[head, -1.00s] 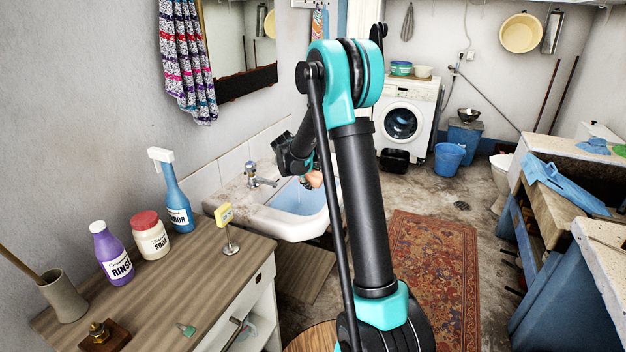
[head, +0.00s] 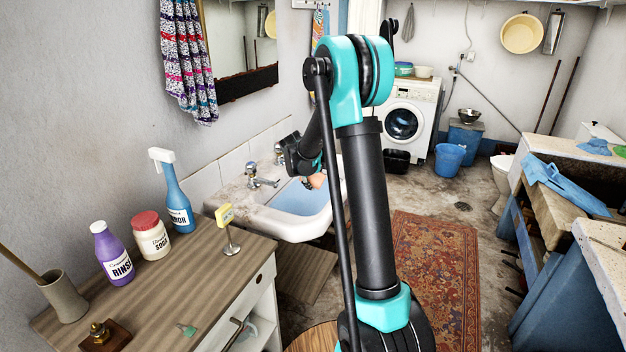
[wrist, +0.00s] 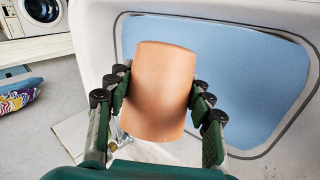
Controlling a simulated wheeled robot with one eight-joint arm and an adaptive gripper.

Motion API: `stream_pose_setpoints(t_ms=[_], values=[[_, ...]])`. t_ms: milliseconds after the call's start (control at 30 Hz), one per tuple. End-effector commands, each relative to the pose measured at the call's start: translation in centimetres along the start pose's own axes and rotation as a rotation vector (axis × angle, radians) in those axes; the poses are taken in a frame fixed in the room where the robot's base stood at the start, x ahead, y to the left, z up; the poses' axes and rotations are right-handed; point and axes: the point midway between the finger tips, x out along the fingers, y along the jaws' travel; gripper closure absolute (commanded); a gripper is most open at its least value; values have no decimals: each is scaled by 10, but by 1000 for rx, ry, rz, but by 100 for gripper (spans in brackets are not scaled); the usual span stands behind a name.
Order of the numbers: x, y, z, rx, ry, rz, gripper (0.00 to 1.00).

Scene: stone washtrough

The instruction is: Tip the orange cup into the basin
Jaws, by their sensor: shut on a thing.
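The orange cup (wrist: 158,90) is between the two fingers of my gripper (wrist: 160,100) in the wrist view, and the fingers are shut on its sides. Its side faces the camera; its opening and any contents are hidden. In the wrist view the blue-lined basin (wrist: 262,75) lies behind and to the right of the cup. In the head view the basin (head: 300,196) is a white sink with a blue inside, against the left wall. A small part of the cup (head: 318,181) shows over the basin, mostly hidden by my arm.
Two taps (head: 262,176) stand at the basin's wall side. A wooden cabinet (head: 215,285) in front of it holds a purple bottle (head: 112,255), a jar (head: 150,236) and a blue spray bottle (head: 178,200). A patterned rug (head: 435,265) lies on the open floor to the right.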

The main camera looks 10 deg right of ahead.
Motion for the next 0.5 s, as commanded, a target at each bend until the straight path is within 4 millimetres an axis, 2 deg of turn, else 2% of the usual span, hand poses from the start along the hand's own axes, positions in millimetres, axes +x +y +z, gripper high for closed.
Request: stream_pose_setpoints(t_ms=[500], values=[[-2, 4, 8, 202, 251, -82, 82]])
